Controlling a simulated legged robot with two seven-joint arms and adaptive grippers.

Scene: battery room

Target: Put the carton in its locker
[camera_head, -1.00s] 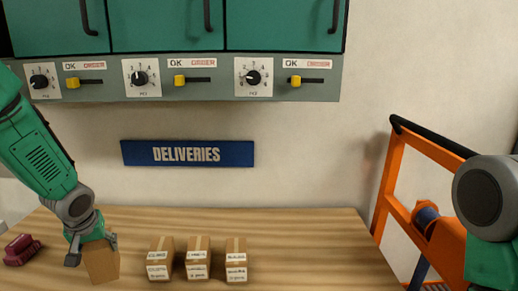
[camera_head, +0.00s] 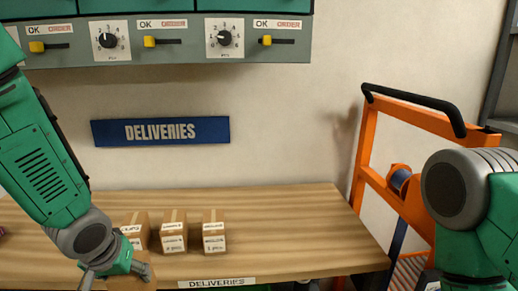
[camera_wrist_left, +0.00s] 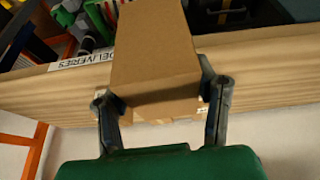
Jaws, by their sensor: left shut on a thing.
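My left gripper (camera_head: 118,278) is shut on a brown carton (camera_head: 138,284) at the bottom left of the head view. In the left wrist view the same carton (camera_wrist_left: 155,50) sits between the two fingers of the left gripper (camera_wrist_left: 155,90); the sides I see carry no readable label. Green locker doors (camera_head: 130,6) show at the top of the head view, cut off by the frame. Below them are number dials (camera_head: 224,38) and yellow sliders (camera_head: 150,41) beside OK/ORDER labels. My right arm shows at the right, but its gripper is out of view.
A blue DELIVERIES sign (camera_head: 160,131) hangs on the wall. An orange frame with a black handle (camera_head: 420,105) stands right of the table. The table's right part is clear.

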